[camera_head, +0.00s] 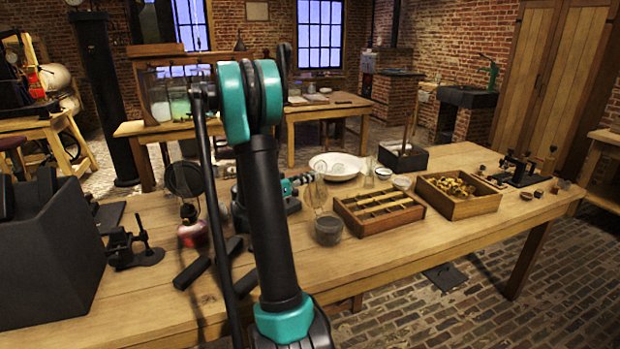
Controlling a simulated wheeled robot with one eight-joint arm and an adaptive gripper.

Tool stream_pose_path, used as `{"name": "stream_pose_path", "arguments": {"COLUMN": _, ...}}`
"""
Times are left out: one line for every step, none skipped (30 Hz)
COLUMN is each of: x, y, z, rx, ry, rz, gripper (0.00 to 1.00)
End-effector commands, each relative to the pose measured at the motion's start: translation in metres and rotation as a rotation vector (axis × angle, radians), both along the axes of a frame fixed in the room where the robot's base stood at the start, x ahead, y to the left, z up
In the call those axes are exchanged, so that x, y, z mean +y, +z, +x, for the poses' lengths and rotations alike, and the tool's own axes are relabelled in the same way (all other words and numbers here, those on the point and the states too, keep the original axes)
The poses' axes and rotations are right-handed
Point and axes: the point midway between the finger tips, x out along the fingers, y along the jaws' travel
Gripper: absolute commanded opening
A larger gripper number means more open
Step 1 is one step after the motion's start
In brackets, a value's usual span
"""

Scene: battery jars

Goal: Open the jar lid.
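A squat clear glass jar (327,232) with dark grey contents stands upright on the wooden workbench (400,262), right of my arm. A thin-rimmed, see-through oval piece (317,192) stands tilted up at the jar's back edge. It looks like a raised lid, but I cannot tell for sure. My gripper (304,179) is small and partly hidden behind my arm; its black and teal end reaches to the left side of this oval piece. I cannot tell whether its fingers are open or shut, or whether they touch it.
A slatted wooden tray (344,211) stands close right of the jar, with a box of brass parts (458,212) beyond. A white dish (339,166) lies behind. The bench's front right is clear.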

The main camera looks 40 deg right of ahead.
Motion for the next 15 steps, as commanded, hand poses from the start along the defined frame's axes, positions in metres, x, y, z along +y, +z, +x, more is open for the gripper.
{"name": "stream_pose_path", "arguments": {"x": 0.0001, "y": 0.0, "z": 0.0003, "rx": 0.0, "ry": 0.001, "rz": 0.0, "gripper": 0.0}}
{"name": "stream_pose_path", "arguments": {"x": 0.0001, "y": 0.0, "z": 0.0003, "rx": 0.0, "ry": 0.001, "rz": 0.0, "gripper": 0.0}}
{"name": "stream_pose_path", "arguments": {"x": 0.0001, "y": 0.0, "z": 0.0003, "rx": 0.0, "ry": 0.001, "rz": 0.0, "gripper": 0.0}}
{"name": "stream_pose_path", "arguments": {"x": 0.0002, "y": 0.0001, "z": 0.0003, "rx": 0.0, "ry": 0.001, "rz": 0.0, "gripper": 0.0}}
{"name": "stream_pose_path", "arguments": {"x": 0.0002, "y": 0.0001, "z": 0.0003, "rx": 0.0, "ry": 0.001, "rz": 0.0, "gripper": 0.0}}
{"name": "stream_pose_path", "arguments": {"x": 0.0002, "y": 0.0001, "z": 0.0004, "rx": 0.0, "ry": 0.001, "rz": 0.0, "gripper": 0.0}}
{"name": "stream_pose_path", "arguments": {"x": 0.0002, "y": 0.0001, "z": 0.0004, "rx": 0.0, "ry": 0.001, "rz": 0.0, "gripper": 0.0}}
{"name": "stream_pose_path", "arguments": {"x": 0.0002, "y": 0.0001, "z": 0.0004, "rx": 0.0, "ry": 0.001, "rz": 0.0, "gripper": 0.0}}
{"name": "stream_pose_path", "arguments": {"x": 0.0002, "y": 0.0001, "z": 0.0004, "rx": 0.0, "ry": 0.001, "rz": 0.0, "gripper": 0.0}}
{"name": "stream_pose_path", "arguments": {"x": 0.0002, "y": 0.0001, "z": 0.0004, "rx": -0.001, "ry": 0.001, "rz": 0.0, "gripper": 0.0}}
{"name": "stream_pose_path", "arguments": {"x": 0.0002, "y": 0.0001, "z": 0.0001, "rx": -0.002, "ry": 0.001, "rz": 0.0, "gripper": 0.0}}
{"name": "stream_pose_path", "arguments": {"x": 0.0002, "y": 0.0005, "z": -0.001, "rx": -0.011, "ry": 0.001, "rz": 0.0, "gripper": 0.0}}
{"name": "stream_pose_path", "arguments": {"x": 0.0002, "y": 0.001, "z": -0.0028, "rx": -0.022, "ry": 0.001, "rz": 0.0, "gripper": 0.0}}
{"name": "stream_pose_path", "arguments": {"x": 0.0002, "y": 0.0018, "z": -0.005, "rx": -0.039, "ry": 0.001, "rz": 0.0, "gripper": 0.0}}
{"name": "stream_pose_path", "arguments": {"x": 0.0001, "y": 0.0029, "z": -0.0085, "rx": -0.065, "ry": 0.001, "rz": 0.001, "gripper": 0.0}}
